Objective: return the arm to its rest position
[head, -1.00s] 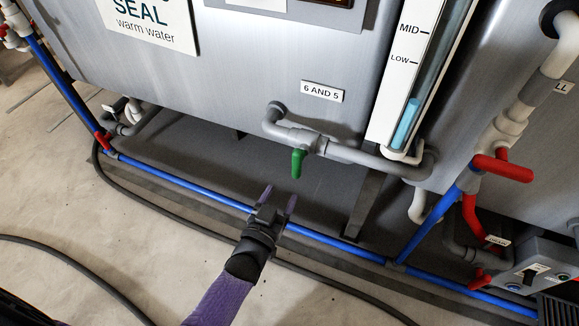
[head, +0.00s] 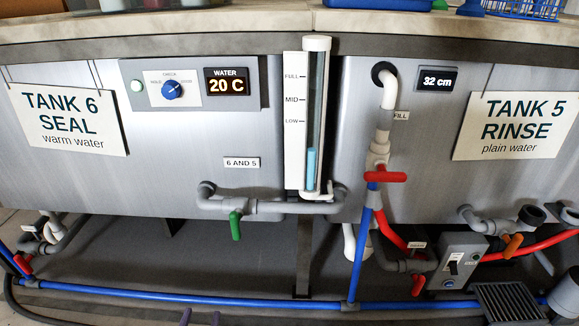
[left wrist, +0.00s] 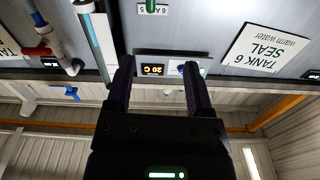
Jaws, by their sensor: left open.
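My left gripper (head: 201,318) shows only as two purple fingertips at the bottom edge of the head view. They are apart, with nothing between them, below and in front of the tanks. In the left wrist view the gripper (left wrist: 158,85) is open and empty, with two dark fingers spread. That view looks upside down at the tank front, with the Tank 6 sign and the display beyond the fingers. The rest of my left arm is hidden below the head view. My right gripper is not in view.
A green-handled valve (head: 235,226) sits on the grey pipe under the "6 and 5" label. A level gauge (head: 311,120) stands between the Tank 6 sign (head: 68,119) and Tank 5 sign (head: 515,126). A red-handled valve (head: 385,177) and blue floor pipe (head: 180,296) are nearby.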

